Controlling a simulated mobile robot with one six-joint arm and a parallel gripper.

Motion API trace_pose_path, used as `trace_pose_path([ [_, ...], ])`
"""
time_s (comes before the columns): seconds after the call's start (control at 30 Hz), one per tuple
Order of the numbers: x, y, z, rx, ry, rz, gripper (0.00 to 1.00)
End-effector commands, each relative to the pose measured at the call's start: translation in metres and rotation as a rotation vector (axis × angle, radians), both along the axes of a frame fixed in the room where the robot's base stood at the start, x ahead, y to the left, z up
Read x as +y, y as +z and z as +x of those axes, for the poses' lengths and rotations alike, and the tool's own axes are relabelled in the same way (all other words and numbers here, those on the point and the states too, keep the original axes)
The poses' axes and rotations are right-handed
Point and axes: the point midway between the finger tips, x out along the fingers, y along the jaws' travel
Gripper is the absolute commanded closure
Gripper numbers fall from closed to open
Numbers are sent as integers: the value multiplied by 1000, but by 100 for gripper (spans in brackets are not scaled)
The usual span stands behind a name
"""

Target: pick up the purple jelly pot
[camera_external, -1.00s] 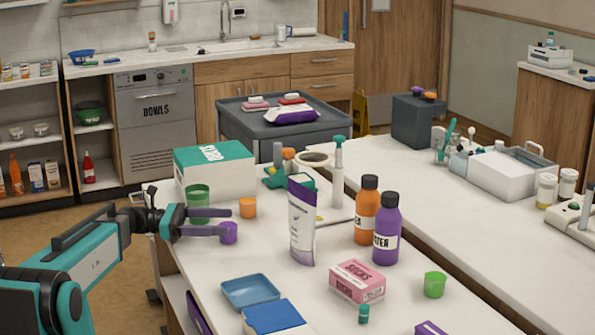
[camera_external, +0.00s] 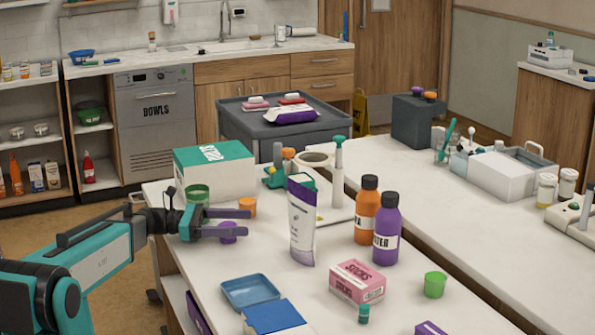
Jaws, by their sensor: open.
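The small purple jelly pot (camera_external: 228,239) stands upright on the near white counter, at its left side. My gripper (camera_external: 248,222) is open and reaches in from the left, with its two fingers pointing right. The near finger crosses in front of the purple pot and hides its middle. The far finger passes behind the pot, so the pot appears to lie between the jaws. Whether either finger touches it cannot be told. An orange pot (camera_external: 248,204) stands just behind the far finger, partly covered by it.
A green cup (camera_external: 197,193) and a white-and-green box (camera_external: 214,171) stand behind my gripper. A white-and-purple tube (camera_external: 302,225) stands to the right. A blue tray (camera_external: 249,292) lies nearer the camera. Bare counter lies between the pot and the tray.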

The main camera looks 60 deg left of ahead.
Motion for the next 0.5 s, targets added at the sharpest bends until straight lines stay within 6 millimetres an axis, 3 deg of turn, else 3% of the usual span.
trace_pose_path([
  [0.17, -6, 0, 12, 0, 0, -1, 32],
  [0.5, -6, 0, 13, 0, 1, -1, 32],
])
